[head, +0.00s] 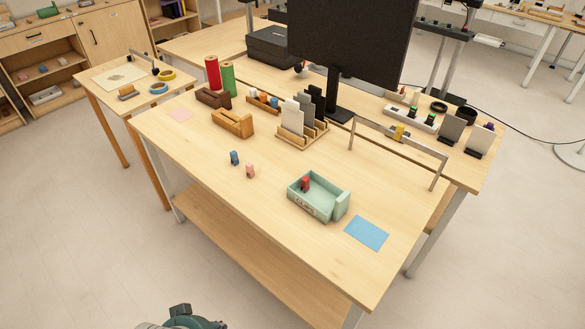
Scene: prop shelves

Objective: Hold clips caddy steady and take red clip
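The mint-green clips caddy (301,207) stands on the table's right front part, an open tray with a label on its front wall. A red clip (305,183) stands upright inside it, near its left wall. A blue clip (234,158) and a pink clip (250,171) stand on the bare table to the caddy's left. Part of my own body, dark teal and grey, shows at the bottom edge, well short of the table. No gripper fingers can be made out, and nothing of mine touches the caddy.
A blue mat (367,233) lies right of the caddy near the front edge. Behind stand a wooden card rack (303,136), a wooden block (232,124), a monitor (352,40) and a low metal rail frame (400,140). The table's front left is largely clear.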

